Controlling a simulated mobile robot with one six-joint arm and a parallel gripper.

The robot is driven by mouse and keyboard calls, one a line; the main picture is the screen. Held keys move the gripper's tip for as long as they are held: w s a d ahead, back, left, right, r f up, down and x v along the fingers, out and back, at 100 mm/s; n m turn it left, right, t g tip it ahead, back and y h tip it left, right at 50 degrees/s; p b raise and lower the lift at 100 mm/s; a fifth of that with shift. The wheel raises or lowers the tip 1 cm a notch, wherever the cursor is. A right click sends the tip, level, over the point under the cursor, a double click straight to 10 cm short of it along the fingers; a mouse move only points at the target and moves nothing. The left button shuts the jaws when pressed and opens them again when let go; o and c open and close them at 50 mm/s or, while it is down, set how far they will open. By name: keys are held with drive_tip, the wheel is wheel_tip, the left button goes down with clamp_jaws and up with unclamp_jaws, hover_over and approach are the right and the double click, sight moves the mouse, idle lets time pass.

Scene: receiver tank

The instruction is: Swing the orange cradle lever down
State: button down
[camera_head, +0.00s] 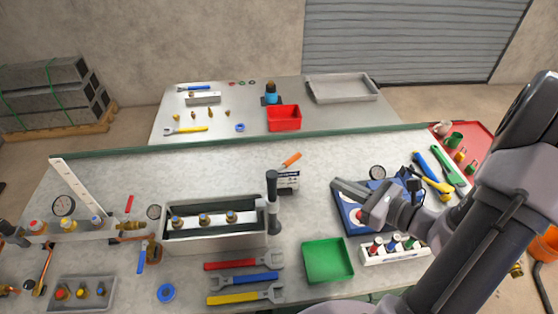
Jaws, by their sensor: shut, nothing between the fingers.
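The orange lever (291,160) is near the middle of the bench, tilted up to the right. It rises just behind a small grey block with a white label (288,181), which I take to be its cradle. The joint between lever and block is too small to make out. My gripper (337,184) comes in from the right, with its fingers shut and empty. Its tips are to the right of the lever and block, apart from both, above the left part of a blue panel (347,212). My gripper and wrist hide part of that panel.
A dark-topped upright post (272,200) stands left of the block, at the end of a grey trough (180,241). A green tray (328,272) and several wrenches (244,278) lie in front. The bench behind the lever is clear.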

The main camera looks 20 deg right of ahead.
sight(296, 158)
drive_tip(key=x, duration=0.9)
drive_tip(key=d+b+x, duration=0.1)
drive_tip(key=x, duration=0.3)
drive_tip(key=shift+w+f, duration=0.3)
drive_tip(key=shift+w, duration=0.05)
drive_tip(key=shift+w+a+f+n+y+b, duration=0.1)
drive_tip(key=shift+w+a+n+y+b, duration=0.1)
drive_tip(key=shift+w, duration=0.15)
drive_tip(key=shift+w+a+n+y+b, duration=0.1)
drive_tip(key=shift+w+y, duration=0.1)
drive_tip(key=shift+w, duration=0.1)
drive_tip(key=shift+d+r, duration=0.15)
drive_tip(key=shift+r, duration=0.05)
drive_tip(key=shift+d, duration=0.1)
